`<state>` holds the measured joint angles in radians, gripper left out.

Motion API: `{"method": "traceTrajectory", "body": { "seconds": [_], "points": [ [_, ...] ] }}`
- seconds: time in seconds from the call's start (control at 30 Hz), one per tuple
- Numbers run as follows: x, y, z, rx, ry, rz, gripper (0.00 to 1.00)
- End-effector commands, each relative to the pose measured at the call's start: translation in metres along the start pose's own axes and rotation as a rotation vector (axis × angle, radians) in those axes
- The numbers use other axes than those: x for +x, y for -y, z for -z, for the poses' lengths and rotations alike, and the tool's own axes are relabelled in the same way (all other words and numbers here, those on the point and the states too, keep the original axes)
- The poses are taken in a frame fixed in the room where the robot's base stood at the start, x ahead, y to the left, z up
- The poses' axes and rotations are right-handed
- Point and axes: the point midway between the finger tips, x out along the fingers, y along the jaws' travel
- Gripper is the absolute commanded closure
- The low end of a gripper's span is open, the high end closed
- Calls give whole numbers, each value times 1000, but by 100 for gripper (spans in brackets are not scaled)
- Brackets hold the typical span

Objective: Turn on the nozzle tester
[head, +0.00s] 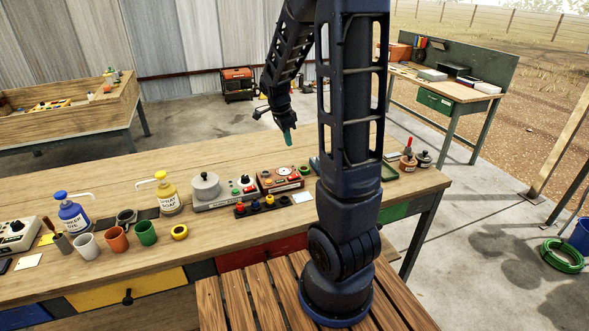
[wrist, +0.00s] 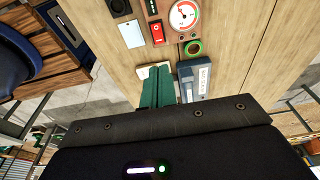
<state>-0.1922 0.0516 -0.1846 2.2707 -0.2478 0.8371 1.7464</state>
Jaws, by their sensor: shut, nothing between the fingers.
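A small red-brown box with a round white gauge (head: 279,180), which looks like the nozzle tester, stands on the workbench. In the wrist view the gauge (wrist: 183,14) shows near the top edge, with a red rocker switch (wrist: 157,32) to its lower left. I cannot tell the switch's position. My gripper (head: 288,136) has green fingers and hangs above and behind the box, apart from it. In the wrist view my gripper (wrist: 157,88) is shut and empty, its fingers below the switch in the picture.
A grey machine with a round top (head: 206,187) stands left of the box. A row of coloured knobs (head: 262,205) and a white card (head: 303,197) lie in front. A green ring (head: 304,169) is close on the right. Pump bottles and cups stand further left.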

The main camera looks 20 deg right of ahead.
Motion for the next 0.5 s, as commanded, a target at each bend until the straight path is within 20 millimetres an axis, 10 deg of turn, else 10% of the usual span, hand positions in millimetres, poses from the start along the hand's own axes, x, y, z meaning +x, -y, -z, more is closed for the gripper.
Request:
{"method": "traceTrajectory", "body": {
  "seconds": [0.5],
  "points": [
    [53,-1,0,0,0,-5,100]
  ]
}}
